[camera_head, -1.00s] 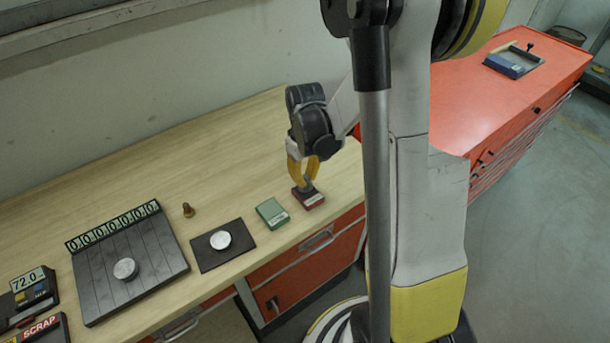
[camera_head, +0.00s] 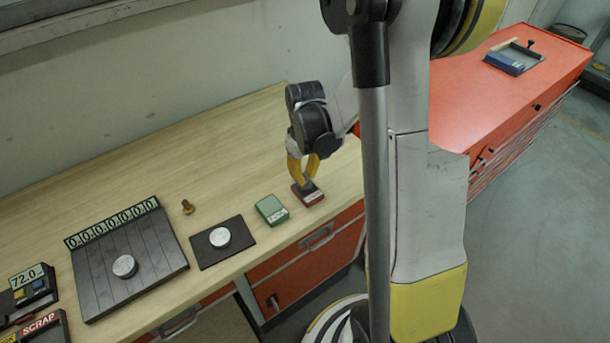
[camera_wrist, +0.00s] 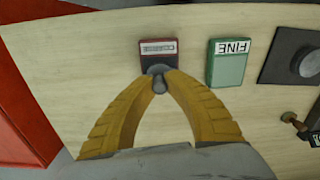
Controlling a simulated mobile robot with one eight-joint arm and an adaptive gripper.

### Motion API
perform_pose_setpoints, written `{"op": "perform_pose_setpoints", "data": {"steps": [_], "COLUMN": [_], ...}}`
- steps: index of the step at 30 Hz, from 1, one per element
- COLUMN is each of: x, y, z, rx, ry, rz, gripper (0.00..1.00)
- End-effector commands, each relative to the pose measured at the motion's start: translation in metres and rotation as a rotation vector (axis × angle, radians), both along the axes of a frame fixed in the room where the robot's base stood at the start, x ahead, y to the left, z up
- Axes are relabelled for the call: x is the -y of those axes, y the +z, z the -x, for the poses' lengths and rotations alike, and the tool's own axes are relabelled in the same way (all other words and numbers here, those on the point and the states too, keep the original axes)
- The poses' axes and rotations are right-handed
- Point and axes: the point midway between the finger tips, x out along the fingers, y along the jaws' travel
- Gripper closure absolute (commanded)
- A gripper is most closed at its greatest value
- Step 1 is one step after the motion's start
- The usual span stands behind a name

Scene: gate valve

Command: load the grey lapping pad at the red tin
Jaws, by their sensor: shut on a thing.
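The red tin (camera_head: 309,198) lies on the wooden bench near its front edge, and its label reads COARSE or similar in the wrist view (camera_wrist: 158,47). My gripper (camera_head: 306,179) has its yellow fingers closed over a small grey pad holder at the tin. In the wrist view the fingertips (camera_wrist: 159,76) meet on the holder's grey knob (camera_wrist: 159,84). The grey lapping pad (camera_wrist: 157,69) is at the tin's near side; its underside is hidden, so I cannot tell whether it touches the tin.
A green tin (camera_head: 271,209) marked FINE sits left of the red tin. Further left are a dark mat (camera_head: 240,249) with a metal disc (camera_head: 220,238), a brass piece (camera_head: 188,207), and a grooved black plate (camera_head: 160,255) with another disc (camera_head: 124,266). The bench behind is clear.

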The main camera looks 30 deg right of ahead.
Motion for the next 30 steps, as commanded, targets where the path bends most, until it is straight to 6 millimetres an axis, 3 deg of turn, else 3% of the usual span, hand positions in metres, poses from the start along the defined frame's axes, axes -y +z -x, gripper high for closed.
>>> {"op": "perform_pose_setpoints", "data": {"steps": [30], "x": [0.0000], "y": [-0.0077], "z": [0.0000], "rx": [0.000], "ry": [0.000], "rz": [0.000], "gripper": [1.00]}}
